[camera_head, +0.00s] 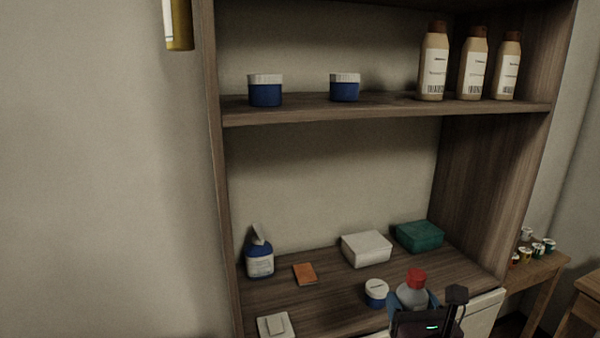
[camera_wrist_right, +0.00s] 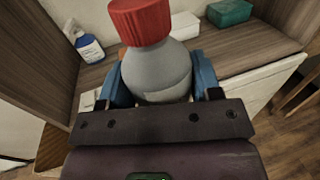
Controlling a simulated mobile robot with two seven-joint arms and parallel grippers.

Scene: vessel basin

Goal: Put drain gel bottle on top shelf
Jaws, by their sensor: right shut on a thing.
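The drain gel bottle, grey with a red cap (camera_head: 416,277), is at the lower right of the head view, in front of the cabinet's lower surface. My right gripper (camera_head: 413,300) is shut on it, with blue fingers on either side. In the right wrist view the bottle (camera_wrist_right: 160,68) is large and roughly upright, between the fingers of the right gripper (camera_wrist_right: 158,82). The upper shelf (camera_head: 390,108) is above and behind the bottle. It holds two blue jars with white lids and three tan bottles. My left gripper is not in view.
On the lower surface are a blue-and-white bottle (camera_head: 259,257), an orange packet (camera_head: 305,273), a white box (camera_head: 366,248), a green box (camera_head: 419,236) and a blue jar (camera_head: 376,292). Between the right blue jar (camera_head: 344,87) and the tan bottles (camera_head: 433,65) the upper shelf is bare.

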